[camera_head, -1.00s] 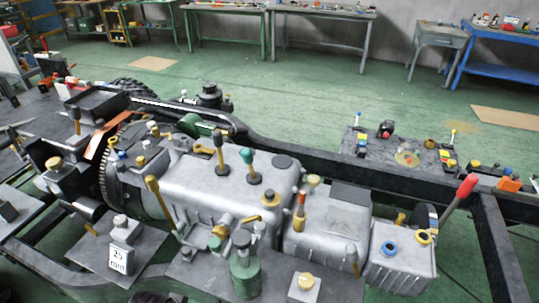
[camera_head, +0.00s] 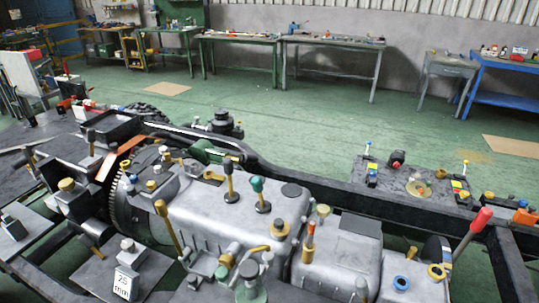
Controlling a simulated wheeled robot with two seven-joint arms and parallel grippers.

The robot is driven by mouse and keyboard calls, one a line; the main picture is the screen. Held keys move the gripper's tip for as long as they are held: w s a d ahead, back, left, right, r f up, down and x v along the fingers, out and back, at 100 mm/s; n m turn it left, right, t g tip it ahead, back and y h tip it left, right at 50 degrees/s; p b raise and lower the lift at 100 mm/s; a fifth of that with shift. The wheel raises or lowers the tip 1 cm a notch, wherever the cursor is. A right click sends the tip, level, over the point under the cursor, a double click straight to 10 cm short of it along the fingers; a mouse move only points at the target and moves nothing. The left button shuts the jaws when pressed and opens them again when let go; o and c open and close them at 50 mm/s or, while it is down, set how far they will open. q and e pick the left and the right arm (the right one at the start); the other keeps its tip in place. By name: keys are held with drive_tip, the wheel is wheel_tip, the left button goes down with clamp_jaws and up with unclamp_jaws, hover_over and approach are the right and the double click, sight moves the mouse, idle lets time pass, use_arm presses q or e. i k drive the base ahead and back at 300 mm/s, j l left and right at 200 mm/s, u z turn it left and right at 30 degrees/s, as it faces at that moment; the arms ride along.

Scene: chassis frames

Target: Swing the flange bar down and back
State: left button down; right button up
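A grey metal bar with a red grip (camera_head: 471,233) rises at a slant from the right end of the grey gearbox (camera_head: 215,214), its grip up and to the right. It looks like the flange bar. Its lower end is beside a dark disc (camera_head: 436,250) with a yellow ring (camera_head: 436,271) in front; how they join is too small to tell. A brass-coloured bar (camera_head: 167,224) also leans beside the toothed flywheel (camera_head: 117,210) at the gearbox's left end. Neither of my grippers is in view.
Black chassis rails (camera_head: 345,196) run behind and right of the gearbox. Levers with dark (camera_head: 228,167) and green (camera_head: 257,184) knobs stand on its top. A small plate with coloured parts (camera_head: 404,181) lies behind the rail.

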sight(436, 250)
drive_tip(key=k+l+z, duration=0.1)
drive_tip(key=z, duration=0.3)
drive_tip(key=k+l+z, duration=0.1)
drive_tip(key=z, duration=0.3)
drive_tip(key=l+z, duration=0.35)
drive_tip(key=k+j, duration=0.05)
drive_tip(key=j, duration=0.05)
